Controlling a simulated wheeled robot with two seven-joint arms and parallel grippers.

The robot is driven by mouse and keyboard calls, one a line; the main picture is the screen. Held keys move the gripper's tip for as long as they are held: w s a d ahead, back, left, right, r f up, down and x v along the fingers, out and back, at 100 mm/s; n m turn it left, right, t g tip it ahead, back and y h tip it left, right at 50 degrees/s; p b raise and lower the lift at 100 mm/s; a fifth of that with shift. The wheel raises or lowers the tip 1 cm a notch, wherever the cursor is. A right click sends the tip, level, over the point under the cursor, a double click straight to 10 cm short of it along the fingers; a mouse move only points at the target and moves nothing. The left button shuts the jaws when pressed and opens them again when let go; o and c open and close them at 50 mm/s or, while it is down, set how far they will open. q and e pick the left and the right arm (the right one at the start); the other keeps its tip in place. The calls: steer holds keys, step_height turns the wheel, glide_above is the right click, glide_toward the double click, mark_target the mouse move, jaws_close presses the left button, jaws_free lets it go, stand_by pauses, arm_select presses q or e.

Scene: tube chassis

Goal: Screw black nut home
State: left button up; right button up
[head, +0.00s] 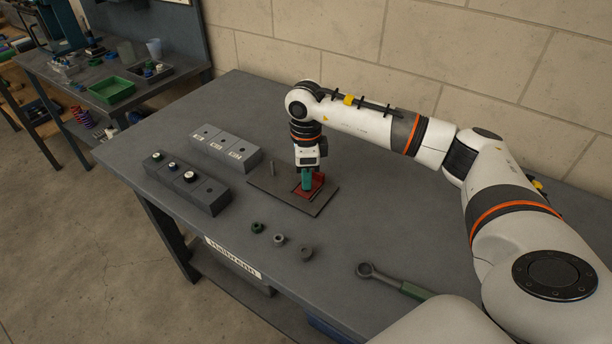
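My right gripper (306,187) points straight down over the right part of a flat dark plate (319,207) on the table. Teal and red parts show at its lower end, low over the plate. I cannot tell whether its fingers are open or shut, or whether a nut is between them. A bare upright stud (272,169) stands on the left part of the plate. I cannot pick out the black nut for certain; it may be hidden at the gripper. Loose at the front lie a dark green nut (257,227), a light grey nut (279,239) and a dark grey nut (305,252). My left gripper is not in view.
A dark block (211,197) with several positions, some holding round pieces, stands left of the plate. A grey labelled block (225,149) stands behind it. A ring-ended wrench (385,278) with a green handle lies front right. The table's middle front is mostly clear.

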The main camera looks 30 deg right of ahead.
steer(key=n+b, duration=0.1)
steer(key=n, duration=0.1)
steer(key=shift+f+n, duration=0.15)
steer(key=shift+n, duration=0.25)
steer(key=n+b, duration=0.1)
steer(key=n, duration=0.1)
steer(key=shift+n, duration=1)
steer(key=shift+n+b, duration=0.5)
steer(key=shift+n, duration=0.3)
steer(key=n+b, duration=0.1)
steer(key=n, duration=0.5)
steer(key=n+b, duration=0.1)
steer(key=n, duration=0.3)
steer(key=shift+b, duration=0.35)
steer(key=n, duration=0.2)
steer(key=shift+n, duration=0.4)
steer(key=shift+n+b, duration=0.45)
steer(key=shift+n, duration=0.45)
steer(key=n, duration=0.3)
steer(key=shift+b, duration=0.35)
steer(key=shift+n, duration=1.2)
